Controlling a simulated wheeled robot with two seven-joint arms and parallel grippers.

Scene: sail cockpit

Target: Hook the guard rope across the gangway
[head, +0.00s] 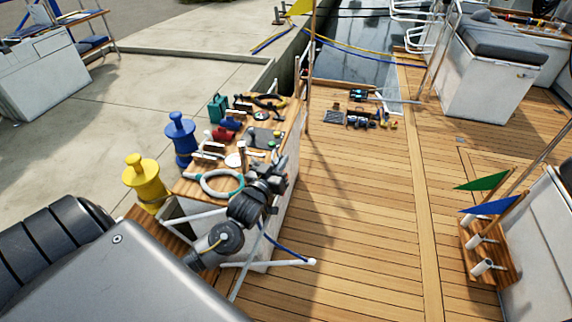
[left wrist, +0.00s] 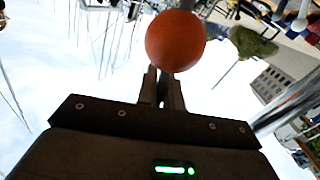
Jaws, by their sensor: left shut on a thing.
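My left gripper (head: 272,178) reaches in over the deck-side bench in the head view, its fingertips hard to make out there. In the left wrist view my left gripper (left wrist: 164,88) is shut, with an orange ball (left wrist: 176,41) at its fingertips. The ball is hidden in the head view. A thin blue rope (head: 284,242) hangs below my left wrist towards a white rod (head: 270,263) with a rounded end. I cannot tell whether the rope joins the ball. No hook for the rope can be made out. My right gripper is not in view.
The bench (head: 285,195) carries a white-and-green ring (head: 221,183) and several small items. Blue (head: 181,138) and yellow (head: 146,182) bollards stand left of it. A rack (head: 487,250) with flags stands at right. The middle wooden deck (head: 370,200) is clear.

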